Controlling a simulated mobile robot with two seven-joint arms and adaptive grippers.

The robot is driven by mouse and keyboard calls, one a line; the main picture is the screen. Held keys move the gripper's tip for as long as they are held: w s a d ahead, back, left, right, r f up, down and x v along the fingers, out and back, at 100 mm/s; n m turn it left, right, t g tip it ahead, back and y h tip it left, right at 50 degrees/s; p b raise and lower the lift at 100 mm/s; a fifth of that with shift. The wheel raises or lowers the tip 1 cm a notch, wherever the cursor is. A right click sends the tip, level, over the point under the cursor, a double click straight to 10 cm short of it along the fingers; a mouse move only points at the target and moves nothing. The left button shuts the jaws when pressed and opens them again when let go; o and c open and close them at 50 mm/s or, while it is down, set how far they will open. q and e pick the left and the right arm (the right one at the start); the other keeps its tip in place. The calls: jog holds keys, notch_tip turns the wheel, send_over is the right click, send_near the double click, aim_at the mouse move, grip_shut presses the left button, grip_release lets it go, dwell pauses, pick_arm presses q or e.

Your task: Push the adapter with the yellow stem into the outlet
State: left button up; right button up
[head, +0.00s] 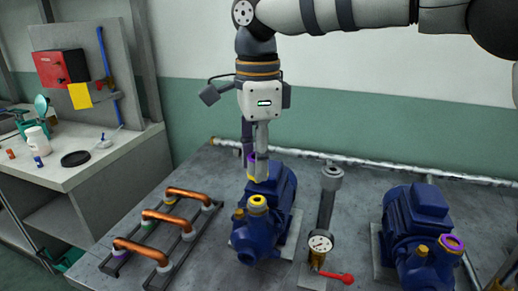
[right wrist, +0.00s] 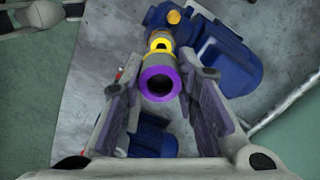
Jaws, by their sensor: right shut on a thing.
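The adapter (right wrist: 160,84) is between the fingers of my right gripper (head: 257,162). Its purple-ringed mouth faces the right wrist camera, and a small yellow part shows low down on it in the head view (head: 252,178). My right gripper points down and is shut on the adapter, behind and above the outlet of the left blue pump (head: 276,186). The outlet (head: 258,202) has a yellow ring and faces up. In the right wrist view the yellow-ringed outlet (right wrist: 160,43) shows just beyond the adapter. The adapter looks apart from the outlet. My left gripper is not in view.
A second blue pump (head: 412,214) with a purple-ringed port stands at the right. A pressure gauge (head: 320,243) and a red-handled valve (head: 337,276) stand between the pumps. Copper pipe handles (head: 158,219) lie in a rack at the left. A side bench (head: 80,170) is farther left.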

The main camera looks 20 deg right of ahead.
jog(key=shift+w+f, duration=0.1)
jog(key=shift+f, duration=1.8)
jog(key=shift+f, duration=0.65)
dwell(0.5)
jog(key=o, duration=1.2)
jog(key=shift+r, duration=3)
notch_tip(320, 180, up, 12)
send_over(258, 199)
